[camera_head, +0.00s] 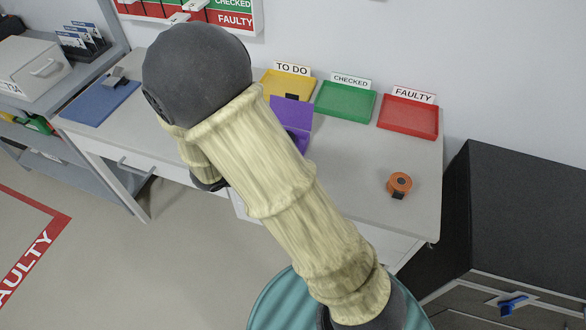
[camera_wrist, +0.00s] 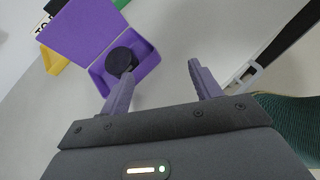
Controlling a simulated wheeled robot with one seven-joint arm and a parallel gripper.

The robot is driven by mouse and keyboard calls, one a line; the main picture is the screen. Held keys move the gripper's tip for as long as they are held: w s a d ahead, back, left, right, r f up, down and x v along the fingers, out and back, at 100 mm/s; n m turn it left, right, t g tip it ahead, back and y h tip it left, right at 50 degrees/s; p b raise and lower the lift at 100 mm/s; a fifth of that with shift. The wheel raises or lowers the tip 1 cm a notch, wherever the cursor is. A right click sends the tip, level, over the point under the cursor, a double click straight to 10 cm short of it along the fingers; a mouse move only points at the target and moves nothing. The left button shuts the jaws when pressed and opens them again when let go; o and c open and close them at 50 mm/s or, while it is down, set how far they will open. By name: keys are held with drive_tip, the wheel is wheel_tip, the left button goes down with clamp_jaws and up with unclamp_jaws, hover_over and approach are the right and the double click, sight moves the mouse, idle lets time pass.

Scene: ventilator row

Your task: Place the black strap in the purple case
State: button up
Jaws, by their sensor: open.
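The purple case (camera_head: 292,113) stands on the table with its lid open, partly hidden behind my arm in the head view. In the wrist view the purple case (camera_wrist: 148,72) shows its open tray and raised lid. A round black item (camera_wrist: 121,61), which looks like the coiled black strap, lies inside the case tray. My gripper (camera_wrist: 162,68) is open, with nothing between its fingers. Its left finger overlaps the near part of the case in the wrist view; I cannot tell whether they touch. My arm hides the gripper in the head view.
A yellow TO DO tray (camera_head: 275,88) with a dark item, a green CHECKED tray (camera_head: 346,101) and a red FAULTY tray (camera_head: 408,117) line the back. An orange round object (camera_head: 399,182) sits at right. A blue mat (camera_head: 92,107) lies at left. A black cabinet (camera_head: 520,215) stands right.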

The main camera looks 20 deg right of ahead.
drive_tip(key=s+d+m+g, duration=0.1)
drive_tip(key=m, duration=0.1)
drive_tip(key=s+d+m+g+y, duration=0.1)
drive_tip(key=s, duration=0.1)
drive_tip(key=s+d+m+g+y, duration=0.1)
drive_tip(key=s+m, duration=0.1)
drive_tip(key=shift+s+d+m+g, duration=0.15)
drive_tip(key=shift+d+m+g, duration=0.15)
drive_tip(key=s+r+m+y, duration=0.2)
drive_tip(key=m+y, duration=0.2)
drive_tip(key=m, duration=0.4)
drive_tip(key=s+r+m+t+y, duration=0.1)
drive_tip(key=m+y, duration=0.3)
drive_tip(key=m, duration=0.4)
drive_tip(key=shift+s+r, duration=0.8)
drive_tip(key=shift+s, duration=0.1)
drive_tip(key=shift+d, duration=0.1)
